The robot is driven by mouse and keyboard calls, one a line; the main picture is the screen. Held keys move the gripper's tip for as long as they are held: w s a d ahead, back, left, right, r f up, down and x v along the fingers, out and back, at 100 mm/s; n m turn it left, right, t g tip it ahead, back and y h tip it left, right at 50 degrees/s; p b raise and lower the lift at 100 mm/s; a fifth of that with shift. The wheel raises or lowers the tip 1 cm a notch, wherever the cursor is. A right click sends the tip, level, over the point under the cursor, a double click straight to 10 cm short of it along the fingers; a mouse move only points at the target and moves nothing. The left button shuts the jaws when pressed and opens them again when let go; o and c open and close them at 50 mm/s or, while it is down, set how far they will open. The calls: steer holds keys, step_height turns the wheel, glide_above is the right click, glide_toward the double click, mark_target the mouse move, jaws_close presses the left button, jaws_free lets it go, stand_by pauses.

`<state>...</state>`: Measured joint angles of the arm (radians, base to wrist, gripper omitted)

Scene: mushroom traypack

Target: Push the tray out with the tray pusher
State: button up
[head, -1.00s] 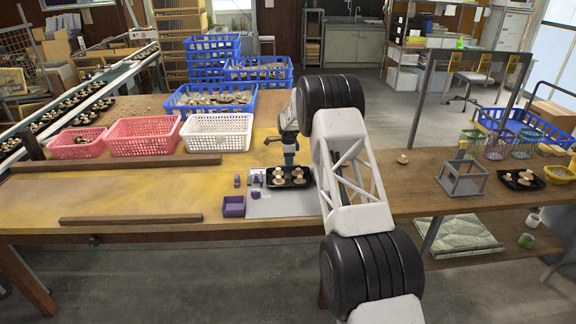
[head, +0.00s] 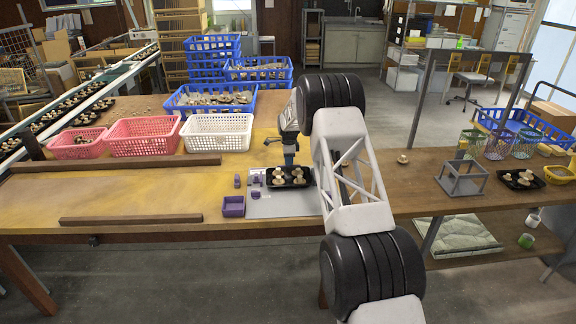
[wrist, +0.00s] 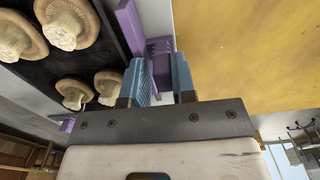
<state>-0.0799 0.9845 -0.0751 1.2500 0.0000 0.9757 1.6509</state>
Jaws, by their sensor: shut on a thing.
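The black tray (head: 290,186) holds several pale mushrooms and sits on a grey board at the worktable's middle. It also shows at the upper left of the wrist view (wrist: 97,58). My gripper (wrist: 162,78) has blue fingers, shut on the purple tray pusher (wrist: 160,47). The pusher's long flat plate runs along the tray's side, very close to it; I cannot tell whether they touch. In the head view, my gripper (head: 289,157) is just behind the tray, and the pusher is hidden there.
A purple bin (head: 233,206) and small purple parts (head: 238,181) stand left of the tray. Pink baskets (head: 145,136) and a white basket (head: 217,133) line the back. A grey frame (head: 461,179) and another mushroom tray stand right. Table at left front is mostly clear, apart from wooden rails.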

mark_target(290, 180)
steer(key=shift+s+f, duration=0.35)
steer(key=shift+s, duration=1.15)
steer(key=shift+s+f, duration=0.3)
steer(key=shift+s, duration=1.2)
steer(key=shift+s+f, duration=0.35)
steer(key=shift+s, duration=1.35)
steer(key=o, duration=0.5)
steer(key=shift+c, duration=0.2)
steer(key=shift+r, duration=0.35)
steer(key=shift+o, duration=1.4)
steer(key=shift+r, duration=0.65)
steer(key=shift+w+r, duration=0.15)
steer(key=shift+r, duration=0.8)
steer(key=shift+w+r, duration=0.1)
steer(key=shift+r, duration=0.8)
steer(key=shift+r, duration=0.15)
